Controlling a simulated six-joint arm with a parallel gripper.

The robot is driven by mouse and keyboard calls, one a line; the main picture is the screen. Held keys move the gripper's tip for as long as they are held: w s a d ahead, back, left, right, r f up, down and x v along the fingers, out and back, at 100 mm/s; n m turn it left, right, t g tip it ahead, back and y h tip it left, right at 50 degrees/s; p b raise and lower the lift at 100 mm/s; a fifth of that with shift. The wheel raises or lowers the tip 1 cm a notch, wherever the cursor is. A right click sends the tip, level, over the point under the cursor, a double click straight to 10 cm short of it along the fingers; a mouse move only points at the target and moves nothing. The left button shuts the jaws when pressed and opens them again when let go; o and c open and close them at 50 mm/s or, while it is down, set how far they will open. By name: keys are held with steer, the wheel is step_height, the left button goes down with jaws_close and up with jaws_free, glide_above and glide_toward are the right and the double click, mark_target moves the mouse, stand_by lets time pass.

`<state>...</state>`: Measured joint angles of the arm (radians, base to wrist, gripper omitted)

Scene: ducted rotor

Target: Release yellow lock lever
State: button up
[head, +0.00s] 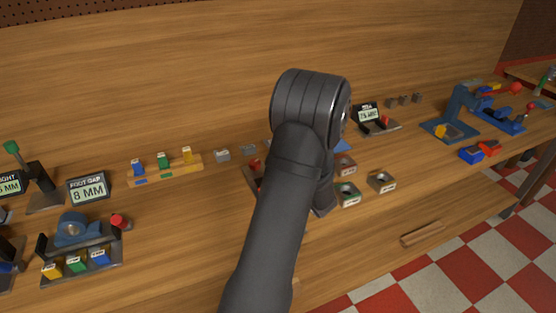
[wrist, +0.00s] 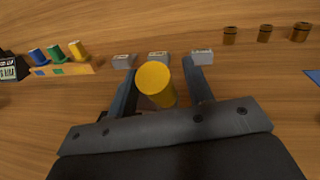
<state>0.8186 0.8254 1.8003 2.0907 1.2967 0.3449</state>
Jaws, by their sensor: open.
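A yellow cylinder, perhaps the lock lever's knob (wrist: 156,82), stands between the two fingers of my gripper (wrist: 159,73) in the wrist view. The fingers are apart, one on each side of it, and I see a gap to each finger. Its lower part is hidden by the gripper's palm, so its base and the lever's position cannot be told. In the head view my own arm covers the gripper and this spot, so no yellow lever shows there.
Grey blocks (wrist: 122,61) stand beyond the fingertips. A wooden rack (head: 165,169) with blue, green and yellow pegs is to the left. Small square blocks (head: 382,181) lie right of my arm. The front right of the bench holds a wooden handle (head: 422,234).

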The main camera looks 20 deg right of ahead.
steer(key=shift+w+a, duration=0.1)
steer(key=shift+w, duration=0.35)
steer(key=shift+c, duration=0.2)
jaws_close()
